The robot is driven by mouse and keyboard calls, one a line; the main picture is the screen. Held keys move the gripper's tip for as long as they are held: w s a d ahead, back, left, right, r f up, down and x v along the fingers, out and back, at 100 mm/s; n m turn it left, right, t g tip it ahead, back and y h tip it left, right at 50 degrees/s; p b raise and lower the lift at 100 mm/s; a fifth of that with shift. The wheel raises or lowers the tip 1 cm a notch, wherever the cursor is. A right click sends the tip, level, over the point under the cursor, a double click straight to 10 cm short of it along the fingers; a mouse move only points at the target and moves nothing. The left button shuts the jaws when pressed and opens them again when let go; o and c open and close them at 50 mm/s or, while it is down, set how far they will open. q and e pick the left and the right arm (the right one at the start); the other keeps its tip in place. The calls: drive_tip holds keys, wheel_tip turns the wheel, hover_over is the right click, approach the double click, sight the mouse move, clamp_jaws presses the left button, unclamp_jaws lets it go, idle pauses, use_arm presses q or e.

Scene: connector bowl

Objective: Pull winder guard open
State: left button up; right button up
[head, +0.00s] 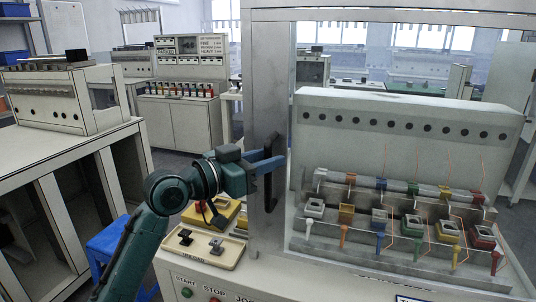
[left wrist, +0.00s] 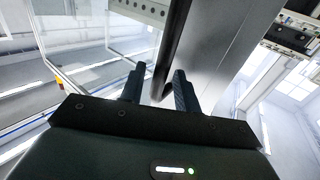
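The winder guard (head: 262,90) is a grey metal frame in front of the winder, which shows through it. A dark vertical bar handle (head: 271,185) is on its left post; in the left wrist view the handle (left wrist: 177,42) runs up between my fingers. My left gripper (head: 277,159) is at the handle's upper part. In the left wrist view its fingers (left wrist: 160,72) are apart, one on each side of the bar, with a visible gap on the left side. My right gripper is out of view.
Behind the guard is the winder (head: 400,125) with a row of coloured spools and connectors. A beige tray (head: 230,254) with small dark parts and a yellow block (head: 212,212) lie beside the post. Start and stop buttons (head: 187,293) are at the front. A blue stool (head: 105,248) stands left.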

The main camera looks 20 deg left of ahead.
use_arm(q)
drive_tip(key=shift+w+d, duration=0.3)
drive_tip(key=shift+w, duration=0.05)
drive_tip(key=shift+c, duration=0.2)
clamp_jaws()
